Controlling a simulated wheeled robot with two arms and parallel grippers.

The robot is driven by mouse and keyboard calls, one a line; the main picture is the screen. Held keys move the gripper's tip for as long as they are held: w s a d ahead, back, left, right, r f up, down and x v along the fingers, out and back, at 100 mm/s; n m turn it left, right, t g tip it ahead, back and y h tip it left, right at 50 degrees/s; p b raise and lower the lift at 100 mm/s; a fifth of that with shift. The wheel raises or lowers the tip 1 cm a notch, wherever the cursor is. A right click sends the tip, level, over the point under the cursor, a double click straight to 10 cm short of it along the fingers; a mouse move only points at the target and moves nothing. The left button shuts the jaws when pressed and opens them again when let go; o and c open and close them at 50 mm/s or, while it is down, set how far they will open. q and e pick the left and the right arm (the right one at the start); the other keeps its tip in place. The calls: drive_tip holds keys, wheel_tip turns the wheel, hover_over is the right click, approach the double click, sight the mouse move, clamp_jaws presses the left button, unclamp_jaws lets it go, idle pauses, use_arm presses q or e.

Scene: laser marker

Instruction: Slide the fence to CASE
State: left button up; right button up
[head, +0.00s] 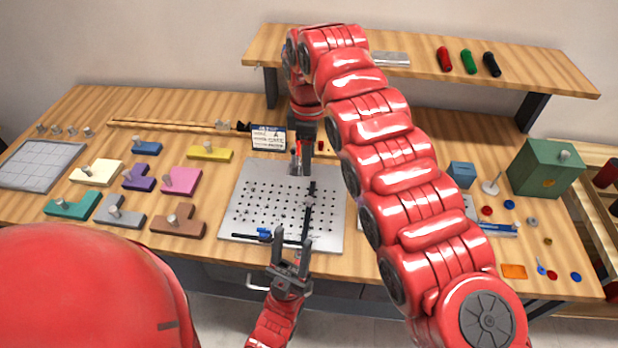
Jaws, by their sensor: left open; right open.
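A grey perforated plate (240,215) lies on the bench in the middle. Dark bars lie on it: an upright bar (307,212) right of centre and a bar along the front edge with a blue piece (264,233). One of these may be the fence; I cannot tell which. A small printed card (268,138) stands behind the plate; its lettering is too small to read surely. My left gripper (291,249) is open and empty at the plate's front edge, close to the front bar. My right gripper (299,164) is open over the plate's back edge; its fingertips are partly unclear.
Coloured blocks with pegs, including a pink one (182,181), stand left of the plate, beside a grey tray (38,166). A long thin rod (170,125) lies behind. A raised shelf (420,65) crosses the back. A green box (545,168) stands right. My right arm hides the plate's right surroundings.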

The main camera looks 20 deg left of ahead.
wheel_tip(320, 180, up, 4)
drive_tip(key=shift+r+p, duration=0.1)
drive_tip(key=shift+p, duration=0.8)
